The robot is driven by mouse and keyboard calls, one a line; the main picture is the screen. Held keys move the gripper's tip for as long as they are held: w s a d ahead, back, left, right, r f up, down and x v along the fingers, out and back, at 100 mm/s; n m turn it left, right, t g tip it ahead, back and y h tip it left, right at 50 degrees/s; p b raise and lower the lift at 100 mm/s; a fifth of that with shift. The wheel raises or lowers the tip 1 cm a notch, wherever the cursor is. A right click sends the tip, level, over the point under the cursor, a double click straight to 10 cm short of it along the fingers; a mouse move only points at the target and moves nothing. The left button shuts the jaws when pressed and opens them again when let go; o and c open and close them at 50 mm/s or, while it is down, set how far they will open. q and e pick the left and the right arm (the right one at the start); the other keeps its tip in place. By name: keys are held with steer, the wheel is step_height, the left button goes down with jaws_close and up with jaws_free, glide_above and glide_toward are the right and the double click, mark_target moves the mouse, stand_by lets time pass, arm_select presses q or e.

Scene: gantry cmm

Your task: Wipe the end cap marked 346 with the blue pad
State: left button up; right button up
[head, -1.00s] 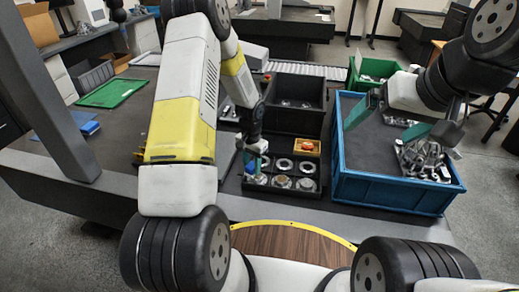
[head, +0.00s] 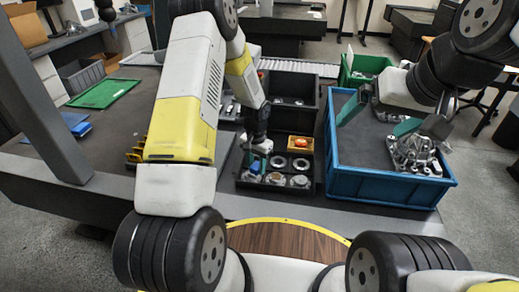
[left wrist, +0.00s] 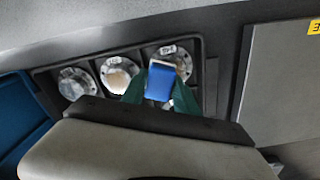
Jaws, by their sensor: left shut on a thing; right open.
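My left gripper (head: 257,160) is shut on the blue pad (left wrist: 160,82), above the front left of a black compartment tray (head: 246,187). In the left wrist view the pad partly covers a round silver end cap (left wrist: 178,55) at the right end of a row; I cannot tell whether they touch. Beside it are a cap with a pale centre (left wrist: 118,74) and another silver cap (left wrist: 75,83). In the head view further caps (head: 301,164) sit behind the front row. No number is legible on any cap. My right gripper (head: 378,118) is open and empty over the blue bin.
The large blue bin (head: 385,190) right of the tray holds metal parts (head: 415,152). An orange box (head: 290,145) with a red item stands behind the caps, before a black bin (head: 306,117). A green bin (head: 350,76) is further back. A green tray (head: 104,93) lies far left.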

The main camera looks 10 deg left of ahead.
arm_select(q)
steer(key=shift+a, duration=0.1)
steer(key=shift+a+f, duration=0.1)
steer(key=shift+a, duration=1.8)
steer(key=shift+r, duration=3)
step_height(320, 180, up, 3)
steer(key=shift+f, duration=0.1)
steer(key=shift+f, duration=3.7)
